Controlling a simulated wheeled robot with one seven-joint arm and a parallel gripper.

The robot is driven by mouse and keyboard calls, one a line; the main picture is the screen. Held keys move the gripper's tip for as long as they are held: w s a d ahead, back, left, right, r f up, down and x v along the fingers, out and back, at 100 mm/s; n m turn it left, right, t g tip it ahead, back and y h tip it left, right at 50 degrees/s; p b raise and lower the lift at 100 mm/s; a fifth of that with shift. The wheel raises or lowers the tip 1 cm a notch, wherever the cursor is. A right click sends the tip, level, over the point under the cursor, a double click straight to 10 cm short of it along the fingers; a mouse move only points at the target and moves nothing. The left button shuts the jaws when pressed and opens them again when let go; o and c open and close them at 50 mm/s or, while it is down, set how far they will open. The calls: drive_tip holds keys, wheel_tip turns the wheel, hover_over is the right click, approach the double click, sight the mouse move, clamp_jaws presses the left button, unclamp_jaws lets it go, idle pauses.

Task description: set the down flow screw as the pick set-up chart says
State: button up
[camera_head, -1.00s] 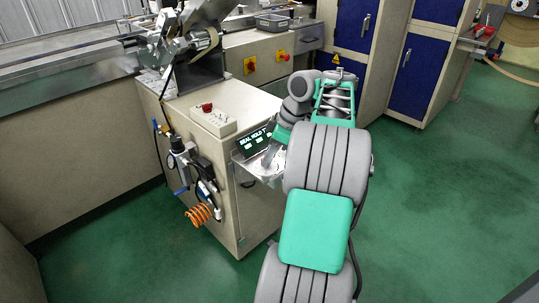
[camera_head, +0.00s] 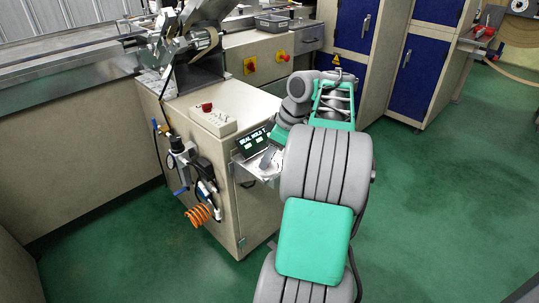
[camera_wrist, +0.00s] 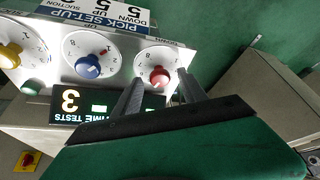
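A control panel fills the upper left of the wrist view, upside down. It carries a yellow knob (camera_wrist: 10,57), a blue knob (camera_wrist: 88,67) and a red knob (camera_wrist: 160,77), each on a white round dial. My gripper (camera_wrist: 160,76) is open, one finger on each side of the red knob in the picture. Contact cannot be told. In the head view my arm hides most of the gripper.
A lit display (camera_wrist: 95,105) shows a 3 and the words TIME TESTS; it is also in the head view (camera_head: 252,142). The beige machine cabinet (camera_head: 215,180) stands left of my arm, with an orange coiled hose (camera_head: 198,215). Green floor lies clear to the right.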

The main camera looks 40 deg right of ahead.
drive_tip(key=p+v, duration=0.5)
drive_tip(key=v, duration=0.2)
drive_tip(key=shift+s+r, duration=0.15)
drive_tip(key=shift+r, duration=0.2)
drive_tip(key=shift+d, duration=0.1)
